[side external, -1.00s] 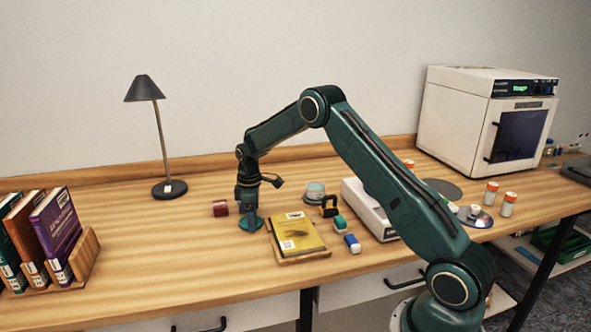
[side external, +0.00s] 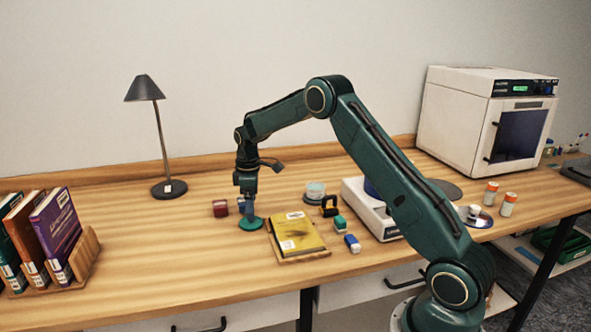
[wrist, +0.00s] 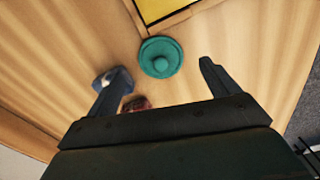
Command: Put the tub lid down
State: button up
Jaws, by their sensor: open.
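The tub lid is a round teal disc with a small knob (side external: 251,224), lying flat on the wooden table just left of the yellow book. In the wrist view the lid (wrist: 161,57) shows whole, with bare wood around most of it. My gripper (side external: 248,205) is right above the lid, pointing down. In the wrist view my gripper (wrist: 165,72) has its fingers spread wide with nothing between them, clear of the lid.
The yellow book (side external: 298,235) lies on a wooden tray to the right. Free table lies towards the bookends (side external: 88,255).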

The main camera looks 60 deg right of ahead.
notch_tip(320, 180, up, 8)
jog(key=shift+f, duration=0.2)
dwell(0.7)
jog(key=s+a+r+m+t, duration=0.3)
jog(key=s+a+r, duration=0.9)
jog(key=s+r, duration=0.4)
jog(key=s+a+f+m+t, duration=0.1)
jog(key=s+a+m, duration=0.1)
jog(key=s, duration=0.8)
jog(key=s+a+f+m+t, duration=0.1)
jog(key=s+a, duration=0.3)
jog(key=s, duration=0.6)
jog(key=shift+f+m+t, duration=0.3)
jog(key=shift+f+m, duration=0.1)
jog(key=shift+f, duration=0.25)
